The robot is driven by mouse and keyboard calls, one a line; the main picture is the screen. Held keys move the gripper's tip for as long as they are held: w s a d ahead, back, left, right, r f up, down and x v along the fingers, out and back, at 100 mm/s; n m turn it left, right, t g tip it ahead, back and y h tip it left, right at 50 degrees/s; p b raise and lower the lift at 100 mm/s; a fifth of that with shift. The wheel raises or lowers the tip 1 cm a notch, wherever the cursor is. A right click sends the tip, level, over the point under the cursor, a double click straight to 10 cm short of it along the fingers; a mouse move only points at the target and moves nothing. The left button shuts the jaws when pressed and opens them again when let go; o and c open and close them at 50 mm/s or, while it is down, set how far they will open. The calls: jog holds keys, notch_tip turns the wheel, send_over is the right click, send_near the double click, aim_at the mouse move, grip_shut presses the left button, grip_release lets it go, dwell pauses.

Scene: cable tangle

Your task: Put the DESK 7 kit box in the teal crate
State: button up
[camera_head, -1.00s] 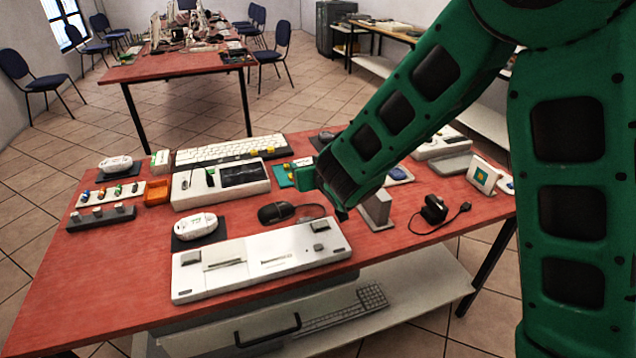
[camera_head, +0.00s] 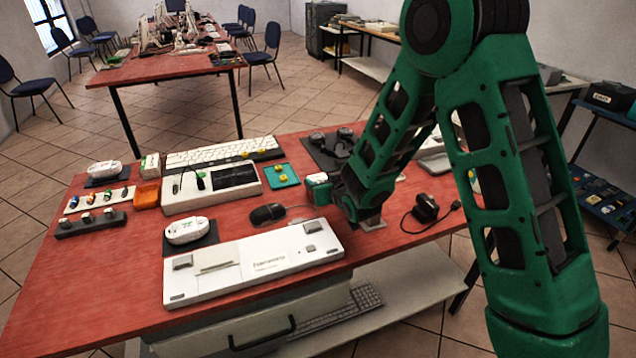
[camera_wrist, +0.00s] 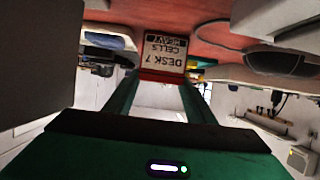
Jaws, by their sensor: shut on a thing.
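The DESK 7 kit box (camera_wrist: 163,52) shows in the wrist view at the top middle, its pale label upside down. It lies between the far ends of my two green fingers. My gripper (camera_wrist: 163,78) is shut on it. In the head view my gripper (camera_head: 318,188) is low over the red table, right of the mouse, pointing left. The box is hard to make out there, and I cannot tell whether it touches the table. I cannot make out a teal crate for certain; a flat teal piece (camera_head: 282,176) with yellow bits lies left of my gripper.
A white keyboard unit (camera_head: 255,262) lies at the front of the red table (camera_head: 110,270). A dark mouse (camera_head: 267,213) is left of my gripper. A black adapter (camera_head: 426,208) with a cable lies to the right. A blue shelf (camera_head: 600,190) with small parts stands far right.

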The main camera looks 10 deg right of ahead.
jog(key=o, duration=1.2)
